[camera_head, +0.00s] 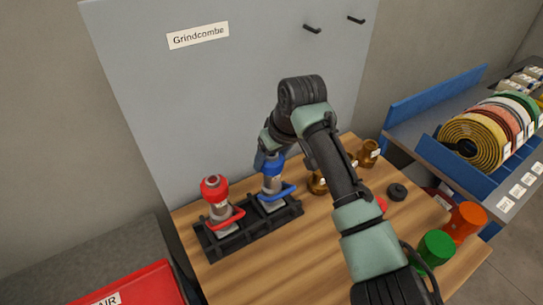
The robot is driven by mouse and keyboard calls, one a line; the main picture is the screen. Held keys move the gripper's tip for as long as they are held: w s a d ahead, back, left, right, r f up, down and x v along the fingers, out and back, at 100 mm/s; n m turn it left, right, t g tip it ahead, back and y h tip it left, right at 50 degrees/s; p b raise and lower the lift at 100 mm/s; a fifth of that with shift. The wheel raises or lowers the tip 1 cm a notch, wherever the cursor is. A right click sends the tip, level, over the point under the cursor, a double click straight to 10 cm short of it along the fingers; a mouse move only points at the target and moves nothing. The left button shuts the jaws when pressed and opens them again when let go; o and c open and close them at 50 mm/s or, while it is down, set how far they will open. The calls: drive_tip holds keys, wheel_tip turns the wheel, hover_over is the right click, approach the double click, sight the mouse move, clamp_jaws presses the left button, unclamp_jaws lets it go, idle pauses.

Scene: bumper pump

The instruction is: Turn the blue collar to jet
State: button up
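The blue nozzle (273,183) stands upright in the right part of a black rack on the wooden bench. Its blue collar (272,169) is near the top, and a blue loop handle (284,191) shows lower down. My gripper (269,158) points down at the top of this nozzle, right at the collar. The fingers are small and partly hidden, so I cannot tell whether they are closed on the collar. Any setting mark on the collar is too small to read.
A red nozzle (216,205) stands left in the same black rack (240,242). Green (433,248) and orange (467,219) cylinders stand at the right edge. A grey panel (220,100) rises behind.

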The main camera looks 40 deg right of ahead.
drive_tip(key=c, duration=0.5)
drive_tip(key=shift+m+p, duration=0.3)
drive_tip(key=shift+p, duration=0.05)
drive_tip(key=m+p, duration=0.1)
drive_tip(key=m+h+p, duration=0.1)
drive_tip(key=m+p, duration=0.1)
drive_tip(key=shift+a+r+h, duration=0.1)
drive_tip(key=shift+r+h, duration=0.1)
drive_tip(key=shift+h, duration=0.1)
drive_tip(key=m+g+h+p, duration=0.1)
drive_tip(key=m+p, duration=0.1)
drive_tip(key=m, duration=0.3)
drive_tip(key=shift+f+p, duration=0.1)
drive_tip(key=shift+p, duration=0.25)
drive_tip(key=m+g, duration=0.1)
drive_tip(key=m, duration=0.1)
drive_tip(key=m+h, duration=0.1)
drive_tip(key=m, duration=0.1)
drive_tip(key=shift+w+f+m+g, duration=0.1)
drive_tip(key=shift+f+m+g, duration=0.05)
drive_tip(key=shift+m+g, duration=0.2)
drive_tip(key=m+g+b, duration=0.1)
drive_tip(key=m, duration=0.1)
drive_tip(key=m+g+b, duration=0.1)
drive_tip(key=m+b, duration=0.1)
drive_tip(key=shift+m+h+b, duration=0.25)
drive_tip(key=shift+h+b, duration=0.05)
drive_tip(key=shift+h, duration=0.1)
